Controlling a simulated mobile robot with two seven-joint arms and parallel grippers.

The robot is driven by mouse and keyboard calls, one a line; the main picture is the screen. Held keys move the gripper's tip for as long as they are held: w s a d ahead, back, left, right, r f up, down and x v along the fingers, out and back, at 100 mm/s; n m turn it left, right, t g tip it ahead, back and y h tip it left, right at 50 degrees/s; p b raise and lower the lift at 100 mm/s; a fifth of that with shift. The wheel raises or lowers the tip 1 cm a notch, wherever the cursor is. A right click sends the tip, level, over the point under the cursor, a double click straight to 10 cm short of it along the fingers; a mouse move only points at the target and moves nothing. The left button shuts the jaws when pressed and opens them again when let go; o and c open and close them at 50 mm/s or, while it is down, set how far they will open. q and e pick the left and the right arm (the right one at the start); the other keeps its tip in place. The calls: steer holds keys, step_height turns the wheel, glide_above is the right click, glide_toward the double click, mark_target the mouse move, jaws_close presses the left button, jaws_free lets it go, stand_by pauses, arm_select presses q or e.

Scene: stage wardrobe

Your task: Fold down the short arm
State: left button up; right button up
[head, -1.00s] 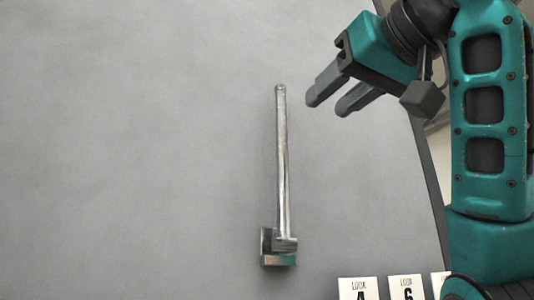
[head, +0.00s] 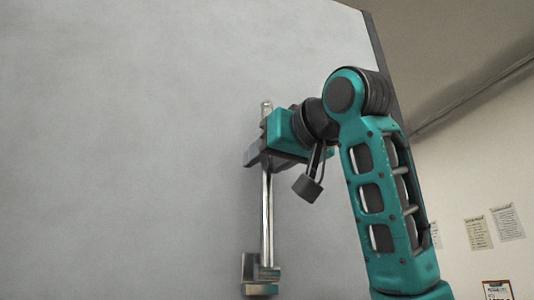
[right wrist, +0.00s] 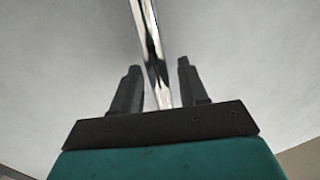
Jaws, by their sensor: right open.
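The short arm (head: 267,215) is a shiny metal bar standing upright against a pale grey panel. Its lower end meets a small metal bracket (head: 250,270) on the panel. My right gripper (head: 258,157) is at the upper part of the bar, below its tip. In the right wrist view the open fingers (right wrist: 158,66) stand on either side of the bar (right wrist: 150,45), with gaps showing beside it. In the head view my gripper body hides part of the bar. My left gripper is not in view.
The grey panel (head: 120,150) fills the left and is bare around the bar. Its dark edge (head: 376,45) runs down at the right. Beyond it is a pale wall with several paper notices (head: 477,233).

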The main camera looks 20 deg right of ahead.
steer(key=shift+w, duration=0.1)
steer(key=shift+c, duration=0.3)
jaws_close()
